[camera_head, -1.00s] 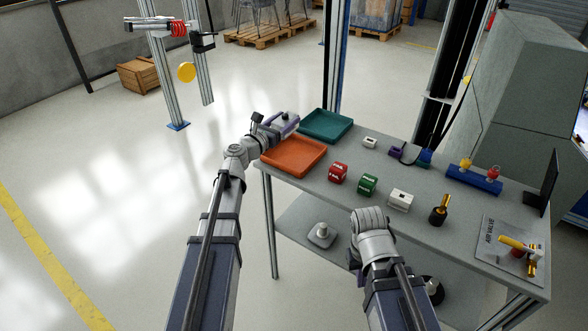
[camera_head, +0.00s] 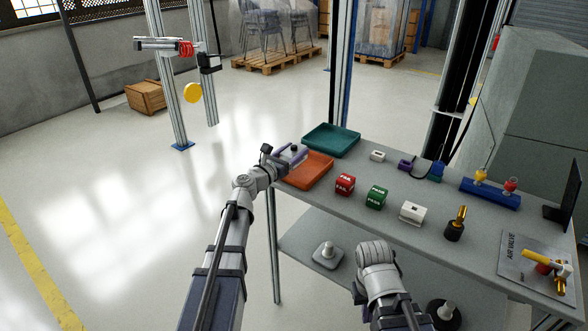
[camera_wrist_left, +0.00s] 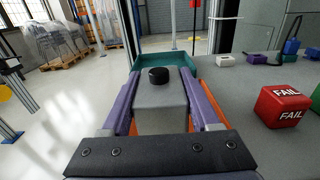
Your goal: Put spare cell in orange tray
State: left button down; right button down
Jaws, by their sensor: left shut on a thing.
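My left gripper (camera_head: 293,153) is shut on the spare cell, a grey block with a round black knob on top. In the left wrist view the spare cell (camera_wrist_left: 160,102) sits upright between the purple fingers. The orange tray (camera_head: 313,173) is at the table's left end, partly covered by the gripper in the head view. Its orange edge (camera_wrist_left: 222,125) shows beside the fingers in the wrist view. The cell is over the tray area; its underside and any gap to the tray floor are hidden. My right arm is in the head view, but its fingers are not visible.
A teal tray (camera_head: 332,141) lies behind the orange tray. A red FAIL cube (camera_head: 345,184), a green PASS cube (camera_head: 376,197) and a white block (camera_head: 412,212) stand to the right. A black-and-brass fitting (camera_head: 455,226) stands further right.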

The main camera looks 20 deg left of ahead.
pick_arm(q)
jog(key=shift+f+b, duration=1.8)
jog(key=shift+f, duration=0.15)
jog(key=shift+c, duration=0.6)
grip_release()
jog(key=shift+r, duration=0.2)
jog(key=v, duration=1.2)
